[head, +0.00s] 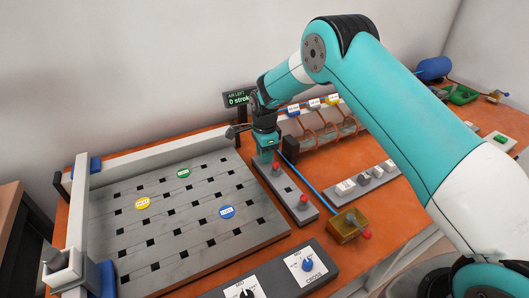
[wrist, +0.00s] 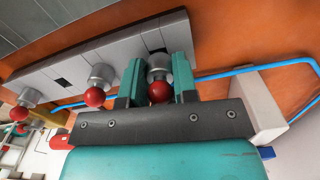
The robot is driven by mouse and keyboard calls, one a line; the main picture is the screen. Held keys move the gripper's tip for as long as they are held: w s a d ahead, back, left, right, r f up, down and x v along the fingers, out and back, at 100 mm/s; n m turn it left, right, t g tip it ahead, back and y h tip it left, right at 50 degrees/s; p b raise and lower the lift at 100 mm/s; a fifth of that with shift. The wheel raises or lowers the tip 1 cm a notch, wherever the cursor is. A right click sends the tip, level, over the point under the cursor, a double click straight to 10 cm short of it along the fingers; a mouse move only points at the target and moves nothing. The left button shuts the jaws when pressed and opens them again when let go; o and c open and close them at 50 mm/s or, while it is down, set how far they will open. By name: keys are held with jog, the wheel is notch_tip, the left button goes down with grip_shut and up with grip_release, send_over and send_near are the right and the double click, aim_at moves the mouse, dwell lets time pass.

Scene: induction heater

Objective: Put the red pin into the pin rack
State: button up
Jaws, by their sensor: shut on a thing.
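My gripper (head: 265,147) is at the far end of a grey bar (head: 265,176) that looks like the pin rack. In the wrist view its two teal fingers (wrist: 160,83) are shut on a metal pin with a red ball (wrist: 160,92). The grey bar also shows in the wrist view (wrist: 122,47), with dark square holes. Two more red-balled pins stand along it there, a near one (wrist: 96,96) and one farther left (wrist: 20,114). I cannot tell how deep the held pin sits in the bar.
A perforated grey plate (head: 190,222) with coloured discs lies to the left. A yellow box (head: 347,226) with a red knob stands to the right, near a blue cable. A dial panel (head: 275,277) is at the front. Coils (head: 322,128) and a small display (head: 238,97) stand behind.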

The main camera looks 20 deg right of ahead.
jog(key=shift+f+b, duration=0.35)
jog(key=shift+f, duration=0.1)
dwell(0.4)
jog(key=o, duration=1.1)
jog(key=shift+c, duration=0.2)
notch_tip(320, 180, up, 17)
jog(key=b, duration=0.2)
jog(key=shift+r, duration=0.2)
